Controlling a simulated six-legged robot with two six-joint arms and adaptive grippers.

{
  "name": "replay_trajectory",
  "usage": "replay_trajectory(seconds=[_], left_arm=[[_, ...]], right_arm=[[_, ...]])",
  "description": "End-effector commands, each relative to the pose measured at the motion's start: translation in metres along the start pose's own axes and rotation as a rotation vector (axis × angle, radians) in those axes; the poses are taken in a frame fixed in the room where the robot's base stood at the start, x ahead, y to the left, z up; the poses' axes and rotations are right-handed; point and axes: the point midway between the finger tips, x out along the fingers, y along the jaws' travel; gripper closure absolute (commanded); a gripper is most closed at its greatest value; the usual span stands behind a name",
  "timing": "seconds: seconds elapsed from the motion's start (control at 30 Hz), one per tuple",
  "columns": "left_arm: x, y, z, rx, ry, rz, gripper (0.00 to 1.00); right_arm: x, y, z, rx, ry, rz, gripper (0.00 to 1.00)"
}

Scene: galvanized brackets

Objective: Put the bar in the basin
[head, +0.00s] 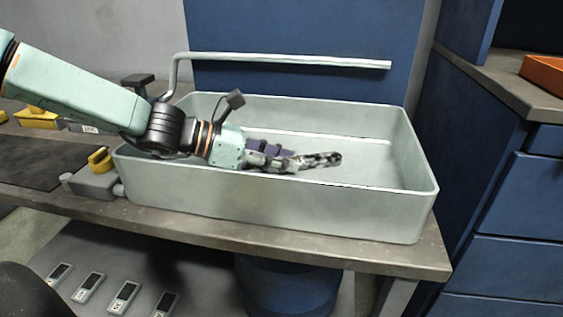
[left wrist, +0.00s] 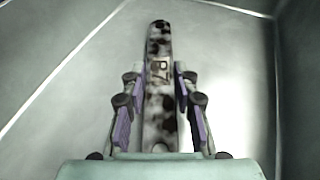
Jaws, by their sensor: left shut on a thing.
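The bar (head: 322,160) is a narrow strip with rounded ends and black and pale grey mottling. My left gripper (head: 290,160) is shut on it, over or inside the basin (head: 280,207), a large pale grey-green rectangular tub. In the left wrist view the bar (left wrist: 159,75) runs lengthwise between the two fingers of my left gripper (left wrist: 160,88), its far end sticking out beyond them. Smooth basin walls and floor lie behind it. I cannot tell whether the bar touches the floor. My right gripper is not in view.
A pale pipe (head: 290,61) runs above the basin's back rim. The bench edge (head: 230,236) runs along the front. The basin's right half is empty.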

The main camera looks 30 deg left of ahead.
Motion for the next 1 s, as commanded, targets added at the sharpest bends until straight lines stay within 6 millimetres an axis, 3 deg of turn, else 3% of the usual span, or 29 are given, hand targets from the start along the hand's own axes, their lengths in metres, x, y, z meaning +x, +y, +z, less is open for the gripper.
replay_trajectory(seconds=[0.27,0.3,0.53,1.0], left_arm=[[0.0012,-0.0004,-0.0028,0.0,-0.001,-0.001,1.0],[0.0012,-0.0005,-0.0031,-0.001,0.0,-0.001,0.69],[0.0009,-0.0005,-0.0023,-0.001,0.0,-0.001,0.49],[-0.0039,-0.0004,0.0037,-0.002,-0.002,-0.002,0.48]], right_arm=[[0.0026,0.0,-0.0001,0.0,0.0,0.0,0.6],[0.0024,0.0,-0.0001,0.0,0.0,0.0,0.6],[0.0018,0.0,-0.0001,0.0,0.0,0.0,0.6],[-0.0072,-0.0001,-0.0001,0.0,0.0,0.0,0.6]])
